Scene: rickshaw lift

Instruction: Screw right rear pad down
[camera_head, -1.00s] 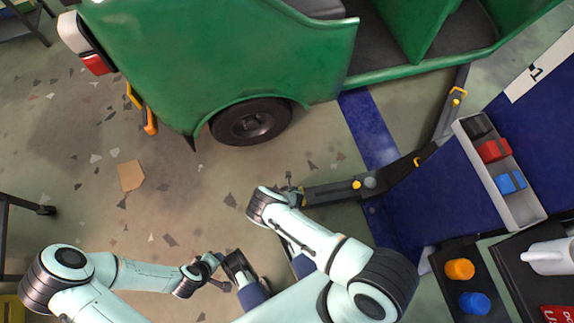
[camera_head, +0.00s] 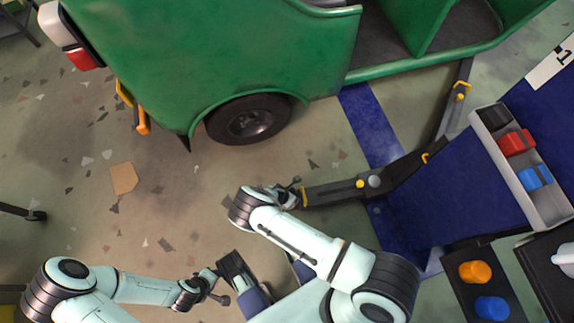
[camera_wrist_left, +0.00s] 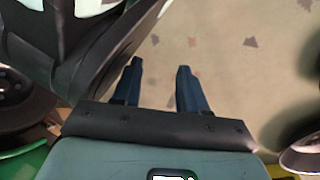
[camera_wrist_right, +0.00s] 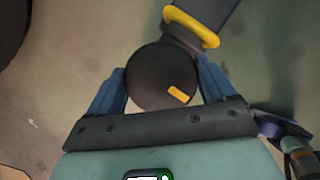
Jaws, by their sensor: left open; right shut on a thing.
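The right rear pad (camera_wrist_right: 160,77) is a dark round disc with a yellow mark, at the end of a black lift arm (camera_head: 330,193). In the right wrist view my right gripper (camera_wrist_right: 162,80) is shut on the pad, one blue finger on each side. In the head view the right gripper (camera_head: 284,194) is at the arm's left end and largely hides the pad. The green rickshaw (camera_head: 210,60) stands above in the picture, its wheel (camera_head: 247,119) left of the pad. My left gripper (camera_head: 218,286) is open and empty over the floor; its fingers are apart in the left wrist view (camera_wrist_left: 158,85).
A second lift arm (camera_head: 455,100) joins at the right. A grey tray with red (camera_head: 516,141) and blue (camera_head: 535,177) blocks is at the right edge, above orange (camera_head: 475,272) and blue (camera_head: 490,307) knobs. The floor (camera_head: 110,225) at left is mostly clear.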

